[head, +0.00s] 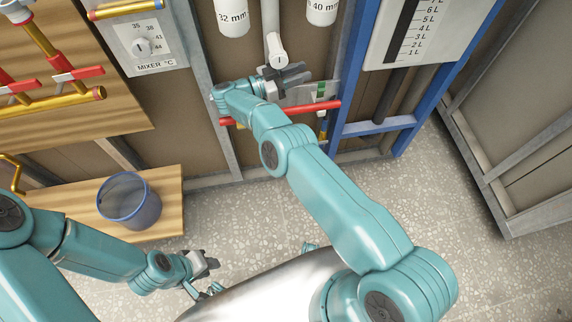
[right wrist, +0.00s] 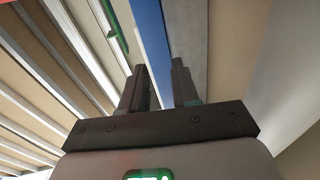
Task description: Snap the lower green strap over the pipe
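A green strap (head: 320,91) shows on a pale plate behind the red pipe (head: 285,113), which runs across the wall bay. A green strip, likely a strap, also shows at the upper left of the right wrist view (right wrist: 114,24). I cannot tell from these frames whether it is the lower one. My right gripper (head: 302,73) is just left of and above the strap, over the pipe. In the right wrist view its fingers (right wrist: 159,82) stand apart with nothing between them. My left gripper (head: 213,263) is low over the floor, away from the pipe; its finger gap is unclear.
White pipes (head: 232,14) hang above the right gripper. A blue frame (head: 353,75) and a litre scale board (head: 425,30) stand to the right. A blue bin (head: 130,201) sits on a wooden board at left. The speckled floor (head: 470,225) is clear at right.

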